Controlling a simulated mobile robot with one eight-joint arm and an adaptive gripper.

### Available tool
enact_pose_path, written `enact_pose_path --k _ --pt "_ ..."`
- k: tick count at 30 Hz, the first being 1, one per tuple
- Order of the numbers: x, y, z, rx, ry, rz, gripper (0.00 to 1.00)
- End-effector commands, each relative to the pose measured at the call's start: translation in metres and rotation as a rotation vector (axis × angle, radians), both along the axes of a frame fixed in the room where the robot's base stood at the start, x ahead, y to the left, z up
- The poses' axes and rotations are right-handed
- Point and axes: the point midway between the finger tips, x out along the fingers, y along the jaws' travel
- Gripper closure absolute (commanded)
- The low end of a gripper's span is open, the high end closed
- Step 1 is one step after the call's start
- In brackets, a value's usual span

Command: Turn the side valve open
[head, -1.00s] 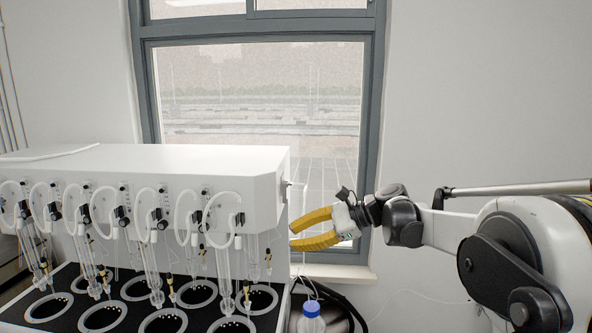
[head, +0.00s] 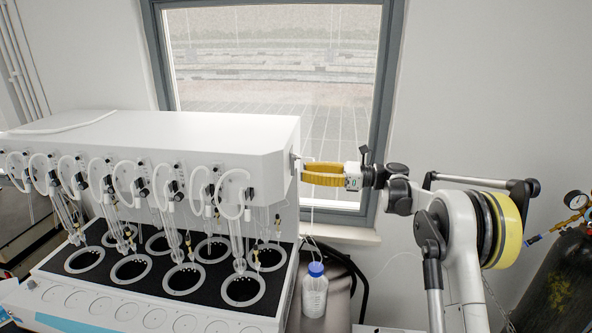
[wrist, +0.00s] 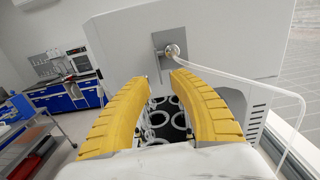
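The side valve (wrist: 173,50) is a small metal fitting on a grey plate on the white side wall of the distiller (head: 220,130). A white tube leads off it to the right in the wrist view. In the head view the valve (head: 294,164) is a small bit at the box's right side. My gripper (head: 306,173) has yellow fingers pointing left at that side. In the wrist view my gripper (wrist: 163,78) is open, with a clear gap between its fingertips. The valve lies beyond and slightly above the tips in that picture. Nothing is between the fingers.
Glass tubes and several ringed wells (head: 183,278) fill the distiller's front. A blue-capped bottle (head: 315,292) stands below my gripper. A window (head: 290,90) is behind. A dark gas cylinder (head: 560,280) with a gauge stands at right. The tube (wrist: 250,82) runs close to my right finger.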

Motion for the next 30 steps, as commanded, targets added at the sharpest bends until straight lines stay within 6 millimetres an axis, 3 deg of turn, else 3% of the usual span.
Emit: enact_pose_path --k 6,17,20,30 --pt "0.006 0.029 0.001 0.000 -0.001 0.000 0.75" --pt "0.007 0.035 0.000 -0.001 -0.001 -0.001 0.75" --pt "0.007 0.035 0.000 -0.001 -0.001 -0.001 1.00" --pt "0.007 0.035 0.001 -0.004 0.000 -0.001 1.00"
